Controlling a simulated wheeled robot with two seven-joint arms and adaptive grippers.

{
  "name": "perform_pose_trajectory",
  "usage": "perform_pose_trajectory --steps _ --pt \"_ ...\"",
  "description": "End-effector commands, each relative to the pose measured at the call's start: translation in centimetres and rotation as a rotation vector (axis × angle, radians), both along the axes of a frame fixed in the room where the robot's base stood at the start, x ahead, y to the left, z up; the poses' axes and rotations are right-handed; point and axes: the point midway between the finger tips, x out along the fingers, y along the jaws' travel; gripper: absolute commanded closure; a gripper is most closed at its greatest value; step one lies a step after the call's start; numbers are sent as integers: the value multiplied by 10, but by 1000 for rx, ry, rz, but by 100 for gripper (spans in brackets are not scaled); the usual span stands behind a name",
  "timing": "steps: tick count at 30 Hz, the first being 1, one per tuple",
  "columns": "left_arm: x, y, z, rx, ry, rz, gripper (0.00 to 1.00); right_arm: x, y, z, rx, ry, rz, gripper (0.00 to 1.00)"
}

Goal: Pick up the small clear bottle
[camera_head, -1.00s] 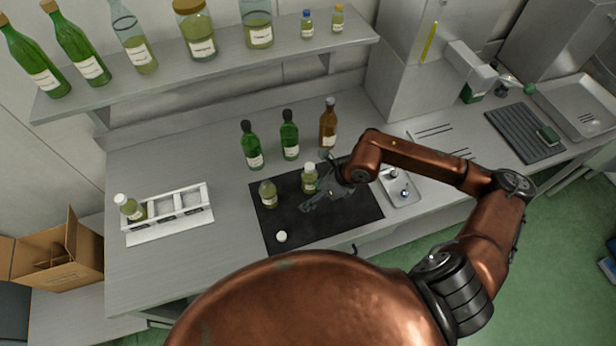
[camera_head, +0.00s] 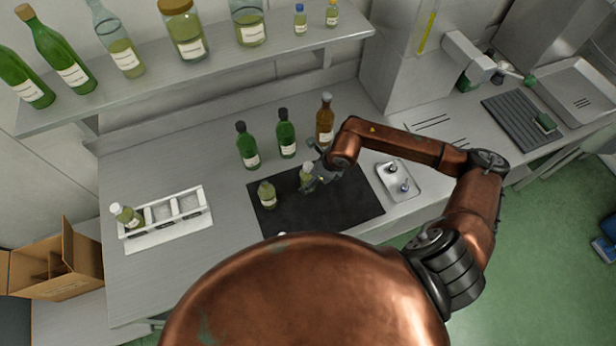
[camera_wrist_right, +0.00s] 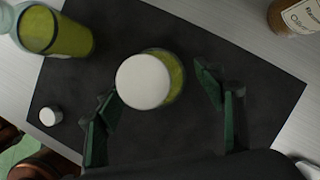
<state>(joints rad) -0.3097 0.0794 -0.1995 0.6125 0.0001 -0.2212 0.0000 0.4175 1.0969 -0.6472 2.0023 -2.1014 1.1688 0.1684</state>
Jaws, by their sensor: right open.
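A small clear bottle with a white cap (camera_head: 306,172) and yellow-green content stands on the black mat (camera_head: 335,210), partly hidden by my right gripper (camera_head: 319,182). My left gripper is not in view.
Two green bottles (camera_head: 247,152) and a brown bottle (camera_head: 325,122) stand behind the mat. A loose white cap (camera_wrist_right: 50,116) lies on the mat. A white rack (camera_head: 165,222) holding a capped bottle is at left, a small metal tray (camera_head: 397,181) at right. A shelf (camera_head: 200,68) with bottles hangs above.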

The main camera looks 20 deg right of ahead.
Motion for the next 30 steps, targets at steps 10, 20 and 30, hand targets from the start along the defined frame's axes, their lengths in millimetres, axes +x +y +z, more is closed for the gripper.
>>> perform_pose_trajectory --steps 10,20,30 --pt "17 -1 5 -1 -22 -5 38 8 7 -22 0 -1 4 37" --pt "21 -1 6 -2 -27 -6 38 8 7 -22 0 -1 3 52" --pt "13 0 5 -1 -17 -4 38 8 7 -22 0 -1 3 76"
